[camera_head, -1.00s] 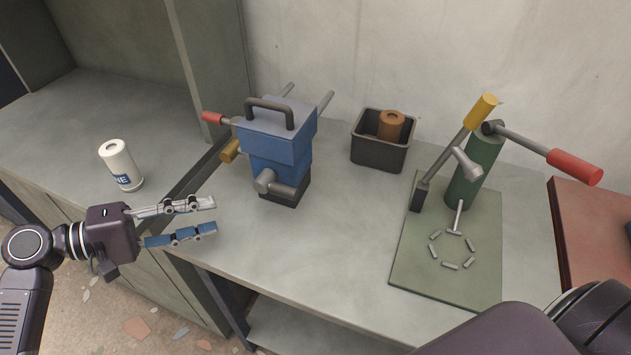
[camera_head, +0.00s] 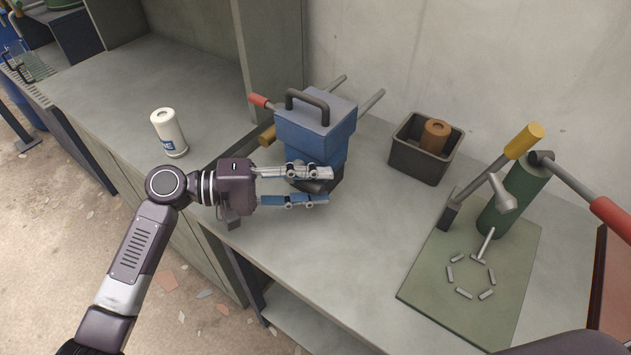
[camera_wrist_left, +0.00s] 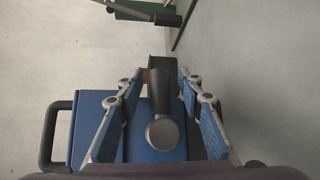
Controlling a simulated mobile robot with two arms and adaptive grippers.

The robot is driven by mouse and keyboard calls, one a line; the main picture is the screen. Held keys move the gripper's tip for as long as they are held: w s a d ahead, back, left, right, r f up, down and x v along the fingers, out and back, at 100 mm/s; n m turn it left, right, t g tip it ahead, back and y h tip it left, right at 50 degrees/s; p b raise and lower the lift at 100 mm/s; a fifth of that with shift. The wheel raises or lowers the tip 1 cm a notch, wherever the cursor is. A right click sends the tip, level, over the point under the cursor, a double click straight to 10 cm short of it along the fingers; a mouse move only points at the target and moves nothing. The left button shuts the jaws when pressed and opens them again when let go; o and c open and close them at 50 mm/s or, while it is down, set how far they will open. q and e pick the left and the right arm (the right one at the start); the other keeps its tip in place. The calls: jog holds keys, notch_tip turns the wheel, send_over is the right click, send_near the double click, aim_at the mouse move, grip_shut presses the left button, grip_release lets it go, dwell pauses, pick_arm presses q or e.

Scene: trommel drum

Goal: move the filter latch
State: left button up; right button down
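The blue boxy machine (camera_head: 312,130) stands on the bench with a dark carry handle on top. A grey round-ended lever (camera_wrist_left: 162,132), apparently the filter latch, sticks out low from its front and shows in the left wrist view. My left gripper (camera_head: 328,186) is open in front of the machine. In the left wrist view its fingers (camera_wrist_left: 158,82) stand on either side of the lever, with gaps showing. In the head view the gripper hides most of the lever. My right gripper is not in view.
A red-tipped lever (camera_head: 259,100) and a yellow-tipped one (camera_head: 267,136) stick out left of the machine. A white canister (camera_head: 169,134) stands left. A black bin (camera_head: 415,163) holds a brown roll. A green press (camera_head: 515,195) stands on a mat at right. Bare bench lies between.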

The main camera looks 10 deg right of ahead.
pick_arm(q)
grip_shut()
jog(key=shift+r+n+h+b, duration=0.35)
jog(key=shift+n+h+b, duration=0.45)
jog(key=shift+h, duration=0.1)
jog(key=shift+w+a+r, duration=0.1)
jog(key=shift+r, duration=0.15)
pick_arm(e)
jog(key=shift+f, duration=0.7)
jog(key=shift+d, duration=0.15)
